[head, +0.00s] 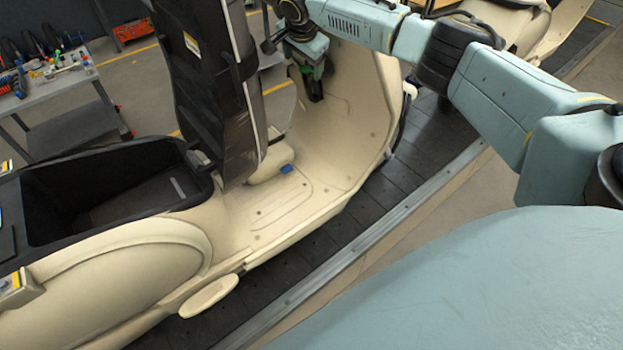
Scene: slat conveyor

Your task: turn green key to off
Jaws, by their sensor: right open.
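A cream scooter (165,262) stands on the dark slat conveyor with its seat (205,80) tipped up. My right arm comes in from the right, and my right gripper (313,88) points down beside the inner face of the scooter's front shield (355,100). It is open. Green shows around its fingers, but I cannot tell whether this is the green key or part of the gripper. No separate key can be made out, and its position is hidden. My left gripper is not in view.
The slat conveyor (375,195) runs diagonally, with a metal edge rail (345,245). The scooter's storage box (115,190) is open. A grey tool cart (65,95) stands at upper left. Part of another cream scooter (510,25) shows at upper right.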

